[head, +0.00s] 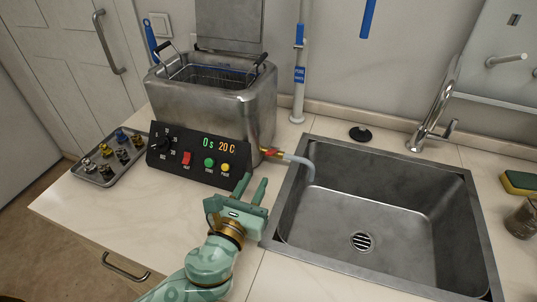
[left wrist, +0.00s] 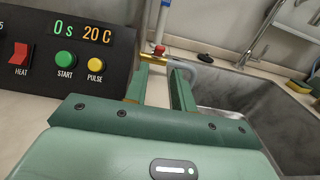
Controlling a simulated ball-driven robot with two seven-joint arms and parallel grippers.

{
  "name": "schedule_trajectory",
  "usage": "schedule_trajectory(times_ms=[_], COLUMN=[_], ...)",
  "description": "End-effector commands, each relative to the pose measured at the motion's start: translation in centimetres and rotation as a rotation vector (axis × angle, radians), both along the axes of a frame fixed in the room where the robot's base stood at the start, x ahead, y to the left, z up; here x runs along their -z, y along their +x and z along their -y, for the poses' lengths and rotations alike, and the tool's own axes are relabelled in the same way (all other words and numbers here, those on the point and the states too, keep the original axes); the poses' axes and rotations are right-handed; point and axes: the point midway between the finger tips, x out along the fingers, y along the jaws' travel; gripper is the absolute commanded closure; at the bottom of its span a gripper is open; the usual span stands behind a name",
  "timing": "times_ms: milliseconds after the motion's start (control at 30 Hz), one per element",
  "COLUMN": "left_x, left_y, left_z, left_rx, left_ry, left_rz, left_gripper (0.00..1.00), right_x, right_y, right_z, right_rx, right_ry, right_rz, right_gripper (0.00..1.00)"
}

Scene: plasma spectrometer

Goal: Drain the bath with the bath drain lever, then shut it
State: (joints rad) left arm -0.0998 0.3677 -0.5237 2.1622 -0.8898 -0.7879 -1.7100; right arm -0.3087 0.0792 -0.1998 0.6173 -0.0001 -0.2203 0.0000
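The steel bath (head: 225,108) stands on the counter, its black panel (head: 190,155) reading "0 s 20 C". The small red bath drain lever (head: 269,152) sits on a brass valve low on the bath's right side. A pale hose (head: 300,161) runs from the valve over the sink's edge. My left gripper (head: 254,184) is open and empty, in front of the valve. In the left wrist view the lever (left wrist: 159,49) shows beyond and between the spread fingers (left wrist: 160,84), apart from them. I cannot tell the lever's exact angle. My right gripper is not in view.
The steel sink (head: 395,225) with its drain grate and tap (head: 435,115) lies to the right. A tray (head: 95,175) of small metal parts lies left of the panel. A black stopper (head: 360,134) lies behind the sink. The counter in front of the panel is clear.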

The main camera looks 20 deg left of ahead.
Motion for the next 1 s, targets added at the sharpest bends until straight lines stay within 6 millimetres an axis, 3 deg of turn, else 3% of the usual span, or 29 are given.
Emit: schedule_trajectory(times_ms=[200, 400, 800, 833, 900, 1000], left_x=[0.2, 0.2, 0.0, 0.0, 0.0, 0.0], left_y=[5.5, 8.7, 9.7, 9.7, 9.7, 9.7], left_z=[0.0, 0.0, 0.0, 0.0, 0.0, 0.0], left_rx=[0.000, 0.000, 0.000, 0.000, 0.000, 0.000], left_ry=[-0.001, -0.002, -0.001, -0.001, -0.001, -0.001], left_rz=[0.001, 0.000, -0.001, -0.001, -0.001, -0.001], left_gripper=[0.75, 0.75, 0.75, 0.77, 0.97, 1.00], right_x=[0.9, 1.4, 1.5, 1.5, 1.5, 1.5], right_y=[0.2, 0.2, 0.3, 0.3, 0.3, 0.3], right_z=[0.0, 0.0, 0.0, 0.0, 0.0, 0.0], right_rx=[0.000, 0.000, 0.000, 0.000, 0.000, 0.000], right_ry=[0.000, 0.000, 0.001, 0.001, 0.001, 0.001], right_rz=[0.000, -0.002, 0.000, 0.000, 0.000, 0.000], right_gripper=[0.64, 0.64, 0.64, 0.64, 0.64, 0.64])
